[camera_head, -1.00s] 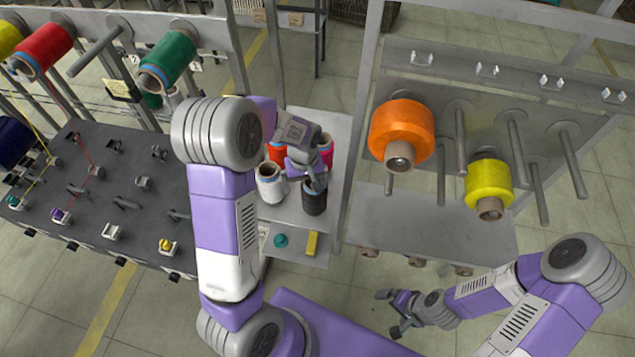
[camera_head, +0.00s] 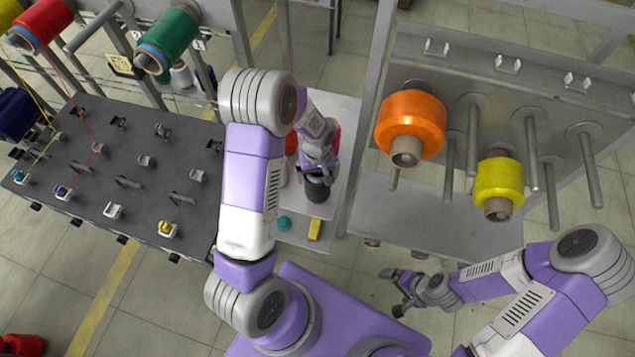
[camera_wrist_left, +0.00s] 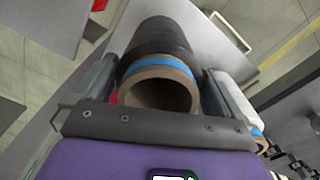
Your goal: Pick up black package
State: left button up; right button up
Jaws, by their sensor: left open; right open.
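The black package (camera_head: 317,190) is a black spool with a blue band and a brown cardboard core, standing on the white shelf between the racks. In the left wrist view the black package (camera_wrist_left: 160,52) lies between the two open fingers of my left gripper (camera_wrist_left: 150,90), its core end facing the camera. In the head view my left gripper (camera_head: 318,172) is over the top of the package and partly hides it. My right gripper (camera_head: 397,293) is open and empty at the lower right, away from the shelf.
Red packages (camera_head: 291,144) and a white one (camera_wrist_left: 235,100) stand close beside the black one. A teal piece (camera_head: 283,223) and a yellow block (camera_head: 315,229) lie on the shelf front. Orange (camera_head: 412,122) and yellow (camera_head: 498,182) spools hang on the right rack.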

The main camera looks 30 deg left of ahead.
pick_arm(q)
jog(key=shift+w, duration=0.1)
jog(key=c, duration=1.2)
